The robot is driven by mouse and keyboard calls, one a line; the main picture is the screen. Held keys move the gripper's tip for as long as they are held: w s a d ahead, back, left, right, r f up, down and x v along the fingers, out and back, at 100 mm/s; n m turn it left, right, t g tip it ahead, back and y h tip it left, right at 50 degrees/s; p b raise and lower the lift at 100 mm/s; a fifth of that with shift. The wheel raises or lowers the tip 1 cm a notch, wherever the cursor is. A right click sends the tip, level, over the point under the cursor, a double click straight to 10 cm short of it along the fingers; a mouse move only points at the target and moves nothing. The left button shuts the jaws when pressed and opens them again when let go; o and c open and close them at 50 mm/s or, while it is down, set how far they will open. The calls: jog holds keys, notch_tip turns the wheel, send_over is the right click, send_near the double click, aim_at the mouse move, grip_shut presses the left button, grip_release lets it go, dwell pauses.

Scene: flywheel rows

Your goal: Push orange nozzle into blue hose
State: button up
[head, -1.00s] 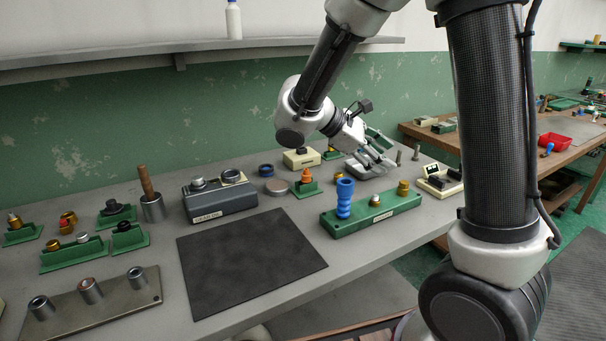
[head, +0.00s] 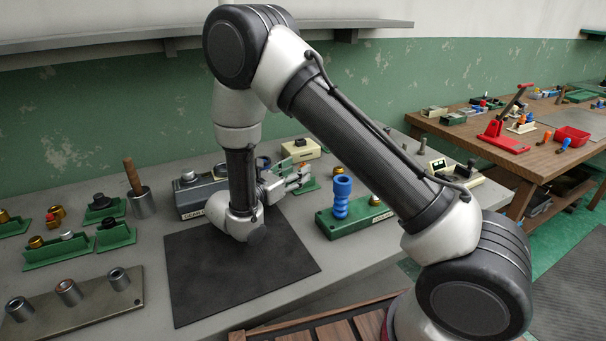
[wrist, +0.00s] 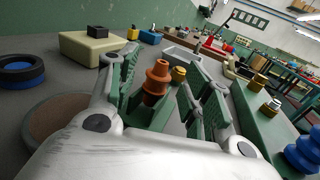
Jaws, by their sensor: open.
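The orange nozzle (wrist: 156,80) stands upright in a small green holder (wrist: 130,112), between the spread fingers of my gripper (wrist: 166,68) in the wrist view. The gripper is open, and I cannot tell whether a finger touches the nozzle. In the head view my gripper (head: 292,176) is low over the bench and largely covers the nozzle. The blue hose (head: 341,198) is a ribbed upright piece on a green block (head: 364,219), right of the gripper. It also shows at the right edge of the wrist view (wrist: 304,152).
A black mat (head: 235,268) lies in front of my arm. A grey fixture (head: 194,195) stands left of the gripper, and a cream block (head: 300,150) behind it. A brass fitting (wrist: 258,83) stands on the hose's block. A blue-black ring (wrist: 21,72) lies at the left.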

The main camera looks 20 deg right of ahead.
jog(key=x, duration=0.3)
jog(key=shift+w+d, duration=0.2)
jog(key=shift+d, duration=0.15)
jog(key=c, duration=0.9)
jog(key=shift+r, duration=0.1)
